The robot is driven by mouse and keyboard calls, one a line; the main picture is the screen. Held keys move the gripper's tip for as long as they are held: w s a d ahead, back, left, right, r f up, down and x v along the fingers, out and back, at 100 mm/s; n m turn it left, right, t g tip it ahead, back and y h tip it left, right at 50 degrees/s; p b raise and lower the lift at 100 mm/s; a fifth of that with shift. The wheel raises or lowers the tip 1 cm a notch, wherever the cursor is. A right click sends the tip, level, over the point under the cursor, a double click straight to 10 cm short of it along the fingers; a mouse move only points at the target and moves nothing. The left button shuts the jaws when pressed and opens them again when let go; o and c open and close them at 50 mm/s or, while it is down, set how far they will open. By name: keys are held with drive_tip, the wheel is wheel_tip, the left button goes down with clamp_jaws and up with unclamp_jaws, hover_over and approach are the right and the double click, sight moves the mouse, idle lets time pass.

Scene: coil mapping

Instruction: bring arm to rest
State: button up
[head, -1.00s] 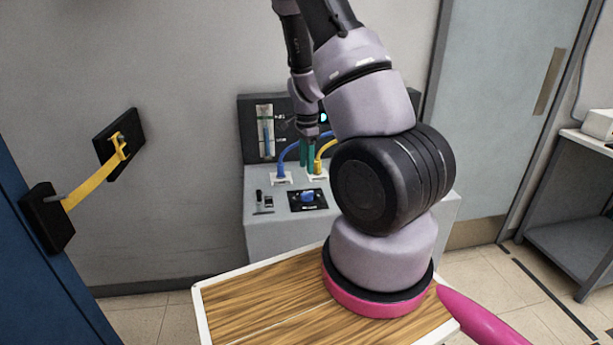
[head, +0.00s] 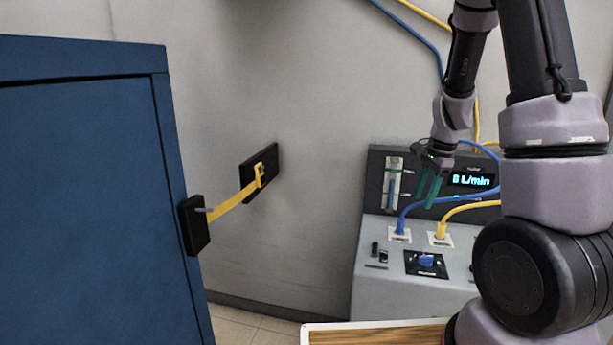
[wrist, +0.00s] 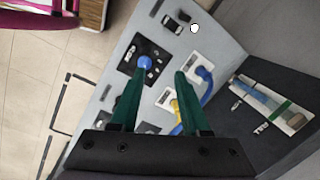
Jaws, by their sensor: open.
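My gripper (head: 431,187) has green fingers and hangs pointing down in front of the grey console (head: 385,280). In the wrist view my gripper (wrist: 158,75) is open, its two fingers apart with nothing between them. The fingers appear over the console's sloping top, near the blue knob (wrist: 145,62). In the head view the knob (head: 426,260) sits on a black plate below the fingers. My forearm and elbow cover the console's right part.
A blue hose (head: 401,224) and a yellow hose (head: 440,227) rise from white sockets on the console. A lit display (head: 471,180) reads 8 L/min. A blue cabinet (head: 90,200) stands left, with a yellow strap (head: 235,200) to a black wall plate. Bare wall lies between strap and console.

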drive_tip(key=s+a+r+n+t+y, duration=0.1)
drive_tip(key=s+a+r+n, duration=0.25)
drive_tip(key=r, duration=0.45)
drive_tip(key=s+a+r+n+t, duration=0.2)
drive_tip(key=s+r, duration=0.2)
drive_tip(key=r, duration=0.4)
drive_tip(key=s+a+r+n+t, duration=0.2)
drive_tip(key=s+r+n, duration=0.4)
drive_tip(key=s, duration=0.5)
wheel_tip(320, 180, up, 3)
drive_tip(key=shift+s+a+f+t, duration=0.15)
drive_tip(key=shift+s+a+t, duration=0.25)
drive_tip(key=shift+a, duration=0.3)
drive_tip(key=shift+w, duration=0.1)
